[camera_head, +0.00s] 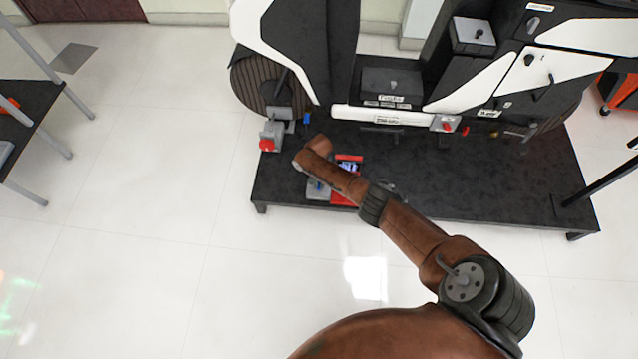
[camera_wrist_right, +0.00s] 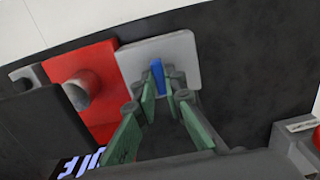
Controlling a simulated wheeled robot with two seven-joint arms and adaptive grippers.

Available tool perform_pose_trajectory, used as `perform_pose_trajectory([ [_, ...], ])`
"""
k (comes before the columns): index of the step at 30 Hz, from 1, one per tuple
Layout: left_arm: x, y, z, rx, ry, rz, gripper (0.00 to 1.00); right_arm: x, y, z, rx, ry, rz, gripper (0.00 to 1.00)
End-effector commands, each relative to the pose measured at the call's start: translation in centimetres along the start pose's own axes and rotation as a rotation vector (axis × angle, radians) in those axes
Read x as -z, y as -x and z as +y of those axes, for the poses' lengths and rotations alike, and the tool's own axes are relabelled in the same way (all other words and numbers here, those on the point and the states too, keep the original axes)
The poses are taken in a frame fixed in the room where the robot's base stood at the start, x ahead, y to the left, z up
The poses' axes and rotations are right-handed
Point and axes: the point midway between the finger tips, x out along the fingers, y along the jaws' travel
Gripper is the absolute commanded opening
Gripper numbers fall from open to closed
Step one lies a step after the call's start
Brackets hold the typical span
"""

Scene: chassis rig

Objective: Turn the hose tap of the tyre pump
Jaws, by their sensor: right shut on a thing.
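The tyre pump is a red unit (camera_head: 344,199) on the dark platform, partly hidden by my right arm in the head view. It also shows in the wrist view as a red block (camera_wrist_right: 98,72) beside a light grey plate (camera_wrist_right: 178,52). A blue tap (camera_wrist_right: 157,74) stands on that plate. My right gripper (camera_wrist_right: 163,88) has green-padded fingers, one on each side of the blue tap, and is shut on it. In the head view its fingers are mostly hidden behind my brown arm. My left gripper is not in view.
The dark platform (camera_head: 470,185) carries a black and white machine (camera_head: 395,85) behind the pump. A grey fixture with a red knob (camera_head: 267,144) stands at its left end. A dark table (camera_head: 30,115) is at far left. Tiled floor lies clear in front.

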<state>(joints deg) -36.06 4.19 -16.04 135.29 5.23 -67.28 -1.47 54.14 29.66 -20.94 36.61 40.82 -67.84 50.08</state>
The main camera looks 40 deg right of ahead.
Motion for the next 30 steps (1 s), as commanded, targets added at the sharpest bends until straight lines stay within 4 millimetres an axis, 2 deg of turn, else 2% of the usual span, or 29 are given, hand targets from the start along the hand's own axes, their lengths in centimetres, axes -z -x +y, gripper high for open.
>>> perform_pose_trajectory([
  [9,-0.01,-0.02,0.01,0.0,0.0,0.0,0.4,-0.26,-0.21,0.24,-0.006,0.002,-0.006,0.0],
  [10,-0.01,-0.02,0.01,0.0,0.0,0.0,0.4,-0.26,-0.21,0.25,-0.006,0.002,-0.006,0.12],
  [17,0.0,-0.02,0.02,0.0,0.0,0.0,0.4,-0.14,-0.11,0.12,-0.003,0.001,-0.003,0.28],
  [30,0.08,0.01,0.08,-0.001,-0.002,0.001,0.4,-0.04,0.64,0.0,0.001,0.001,-0.002,0.28],
])
